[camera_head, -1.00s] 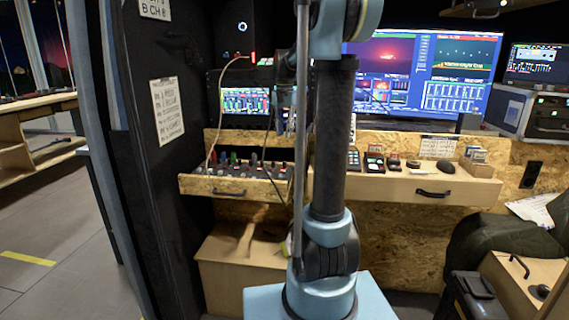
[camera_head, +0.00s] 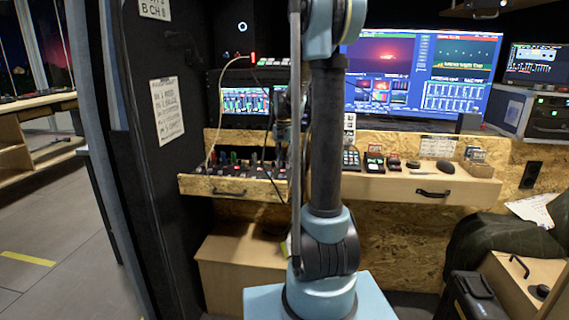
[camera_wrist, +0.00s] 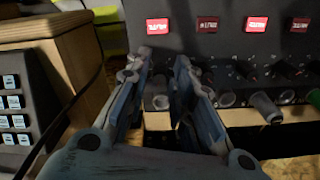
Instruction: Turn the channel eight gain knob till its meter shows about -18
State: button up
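The mixer (camera_head: 232,171) sits in the open left drawer in the head view, with several small coloured knobs. In the wrist view its dark panel (camera_wrist: 225,47) shows red lit buttons (camera_wrist: 158,26) and a row of knobs below them. My gripper (camera_wrist: 160,72) is open over this row, one finger on each side of a grey knob (camera_wrist: 158,101); I cannot tell whether they touch it. The knobs' channel numbers are not readable. A small screen (camera_head: 245,101) behind the drawer shows coloured bars, too small to read. My arm partly hides my gripper in the head view.
A wooden drawer edge (camera_wrist: 75,50) and a keypad (camera_wrist: 14,115) lie left of my gripper in the wrist view. A dark cable runs beside them. A black wall panel (camera_head: 165,210) stands left of the desk.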

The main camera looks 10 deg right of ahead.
grip_shut()
jog(key=shift+n, duration=0.3)
jog(key=n, duration=1)
jog(key=shift+n, duration=0.4)
dwell(0.4)
grip_release()
